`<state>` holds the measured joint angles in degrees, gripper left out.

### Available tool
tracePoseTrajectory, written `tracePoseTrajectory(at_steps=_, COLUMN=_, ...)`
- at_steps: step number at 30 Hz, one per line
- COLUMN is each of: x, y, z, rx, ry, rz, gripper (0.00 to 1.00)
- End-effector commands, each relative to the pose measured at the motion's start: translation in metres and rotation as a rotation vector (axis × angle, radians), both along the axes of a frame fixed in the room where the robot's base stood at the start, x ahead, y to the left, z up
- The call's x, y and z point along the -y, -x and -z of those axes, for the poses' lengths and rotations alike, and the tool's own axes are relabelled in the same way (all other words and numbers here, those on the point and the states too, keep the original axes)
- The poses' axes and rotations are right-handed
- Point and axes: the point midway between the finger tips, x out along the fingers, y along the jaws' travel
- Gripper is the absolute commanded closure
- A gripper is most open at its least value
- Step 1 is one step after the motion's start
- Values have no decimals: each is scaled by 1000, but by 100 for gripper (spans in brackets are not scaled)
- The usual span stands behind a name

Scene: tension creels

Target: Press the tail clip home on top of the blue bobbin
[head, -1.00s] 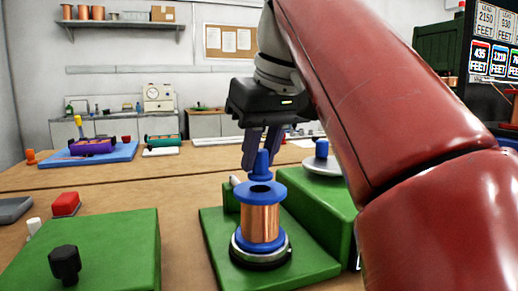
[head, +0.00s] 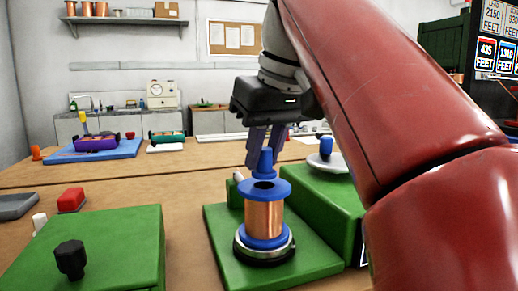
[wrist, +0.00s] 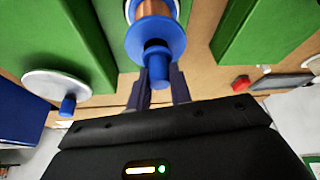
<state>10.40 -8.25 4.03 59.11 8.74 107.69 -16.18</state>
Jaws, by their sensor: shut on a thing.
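The blue bobbin (head: 265,190) stands upright on a metal-ringed base (head: 264,253), wound with copper wire, with a dark hole in its top flange. My gripper (head: 263,150) is shut on a small blue tapered piece, the tail clip (head: 266,163). The clip appears just above and behind the bobbin's top flange. Whether they touch cannot be told; the dark hole shows in front of it. In the wrist view, the clip (wrist: 158,68) is between the fingers of my gripper (wrist: 160,88), beside the blue flange (wrist: 150,36).
A green block (head: 312,205) stands right of the bobbin, with a white disc and blue peg (head: 326,148) behind. A green box (head: 95,245) with a black knob (head: 70,258) is at left front. A red block (head: 71,199) lies on the bench. Bench between is clear.

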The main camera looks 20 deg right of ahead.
Motion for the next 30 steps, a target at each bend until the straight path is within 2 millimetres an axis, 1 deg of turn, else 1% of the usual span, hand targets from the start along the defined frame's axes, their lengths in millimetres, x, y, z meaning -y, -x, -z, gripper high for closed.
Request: tracePoseTrajectory(at_steps=30, x=0, y=0, z=13, rx=0, ry=0, rz=0, gripper=100)
